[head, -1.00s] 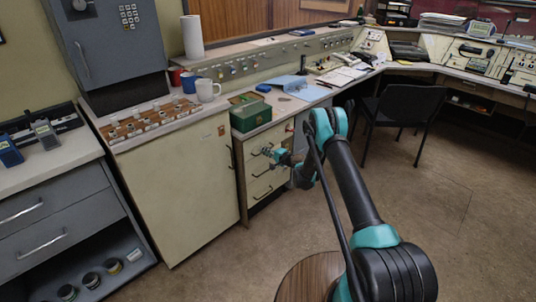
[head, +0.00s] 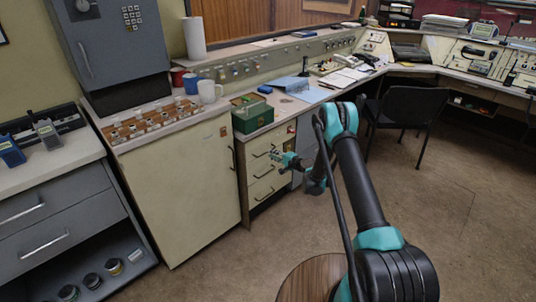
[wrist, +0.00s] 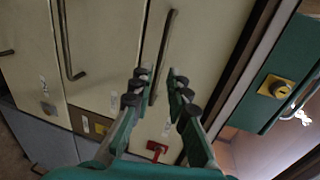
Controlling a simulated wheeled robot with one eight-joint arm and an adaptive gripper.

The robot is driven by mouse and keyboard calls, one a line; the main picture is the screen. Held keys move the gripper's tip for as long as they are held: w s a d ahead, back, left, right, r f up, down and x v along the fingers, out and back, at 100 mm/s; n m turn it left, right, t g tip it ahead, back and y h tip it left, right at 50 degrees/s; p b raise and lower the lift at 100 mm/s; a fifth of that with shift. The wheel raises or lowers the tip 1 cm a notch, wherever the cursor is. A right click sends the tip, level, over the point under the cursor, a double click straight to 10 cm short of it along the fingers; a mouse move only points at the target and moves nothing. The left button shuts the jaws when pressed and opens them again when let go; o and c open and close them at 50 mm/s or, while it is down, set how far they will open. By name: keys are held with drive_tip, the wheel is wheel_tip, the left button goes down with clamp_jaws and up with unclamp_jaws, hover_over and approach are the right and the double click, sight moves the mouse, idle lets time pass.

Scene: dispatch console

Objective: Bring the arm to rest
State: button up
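My gripper (head: 274,154) is in front of the cream drawer cabinet (head: 261,177), below the counter edge. In the wrist view my gripper (wrist: 159,74) has its two fingers apart with nothing between them. Behind the fingers are cream drawer fronts with dark bar handles (wrist: 163,55). My arm (head: 358,185) is bent, with its elbow raised over the floor in the middle of the head view.
A green box (head: 253,115) stands on the counter above the drawers; its yellow lock (wrist: 278,88) shows in the wrist view. Mugs (head: 208,91) and a paper roll (head: 194,38) stand nearby. A black chair (head: 409,115) is to the right. Open floor (head: 445,215) lies at right.

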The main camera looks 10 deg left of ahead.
drive_tip(key=shift+v, duration=1)
drive_tip(key=s+d+r+n+g+h, duration=0.1)
drive_tip(key=s+d+r+n+h, duration=0.25)
drive_tip(key=r, duration=0.85)
drive_tip(key=s+d+r+n+g+h, duration=0.2)
drive_tip(key=s+d+r, duration=0.7)
drive_tip(key=s, duration=0.4)
drive_tip(key=s+d+h, duration=0.2)
drive_tip(key=s+d, duration=0.4)
drive_tip(key=s, duration=0.5)
drive_tip(key=s+d+n+g+h, duration=0.1)
drive_tip(key=s+d+h, duration=0.1)
drive_tip(key=s+d, duration=0.4)
drive_tip(key=s+d+n+g+h, duration=0.1)
drive_tip(key=s+d, duration=0.5)
drive_tip(key=s, duration=1)
drive_tip(key=shift+d+f+h, duration=0.25)
drive_tip(key=shift+f+h, duration=0.1)
drive_tip(key=shift+h, duration=0.5)
drive_tip(key=shift+s, duration=0.1)
